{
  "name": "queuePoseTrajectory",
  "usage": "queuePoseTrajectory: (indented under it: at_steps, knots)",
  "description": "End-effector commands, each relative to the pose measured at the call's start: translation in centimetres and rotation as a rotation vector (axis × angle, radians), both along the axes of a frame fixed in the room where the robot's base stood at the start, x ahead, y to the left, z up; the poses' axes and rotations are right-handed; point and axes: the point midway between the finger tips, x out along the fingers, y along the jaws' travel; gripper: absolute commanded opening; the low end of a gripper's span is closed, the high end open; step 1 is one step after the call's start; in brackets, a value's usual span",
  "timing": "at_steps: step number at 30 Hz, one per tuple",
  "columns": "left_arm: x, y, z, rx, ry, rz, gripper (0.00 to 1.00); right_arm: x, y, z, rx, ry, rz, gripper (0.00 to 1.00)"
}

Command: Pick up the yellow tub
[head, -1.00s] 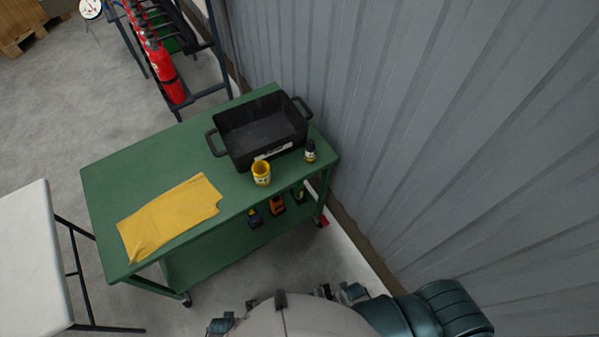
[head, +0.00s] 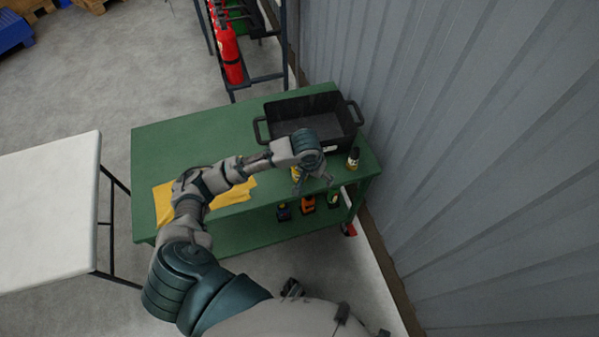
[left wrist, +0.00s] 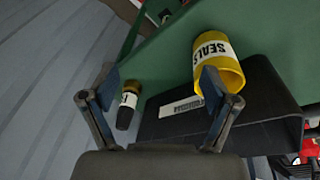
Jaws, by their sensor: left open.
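The yellow tub (left wrist: 232,72), with a white label reading "SEALS", stands on the green cart (head: 160,149) in front of the black bin. In the head view only a sliver of the tub (head: 296,174) shows behind my left gripper (head: 316,180). In the left wrist view my left gripper (left wrist: 155,92) is open and empty. Its right-hand finger overlaps the tub's near side there, and the tub is not centred between the fingers. I cannot tell whether that finger touches it. My right gripper is not in view.
The black bin (head: 278,110) with side handles stands behind the tub. A dark small bottle (head: 353,158) stands to the right. A yellow cloth (head: 163,203) lies on the cart's left, partly under my arm. The corrugated wall (head: 450,120) is close on the right.

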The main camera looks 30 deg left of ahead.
Motion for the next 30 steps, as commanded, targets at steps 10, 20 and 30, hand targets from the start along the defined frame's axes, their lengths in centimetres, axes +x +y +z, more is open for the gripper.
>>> queuePoseTrajectory:
  at_steps: [10, 20, 30]
  knots:
    - [1.3, 8.0, 9.7, 0.079, 0.064, 0.3, 0.87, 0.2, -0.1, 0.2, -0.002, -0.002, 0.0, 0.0]
    - [2.1, 8.5, 3.5, 0.079, 0.072, 0.316, 0.87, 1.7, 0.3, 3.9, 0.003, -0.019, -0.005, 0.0]
    - [2.9, 8.5, -1.6, 0.081, 0.067, 0.315, 0.87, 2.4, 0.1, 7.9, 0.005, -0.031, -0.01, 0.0]
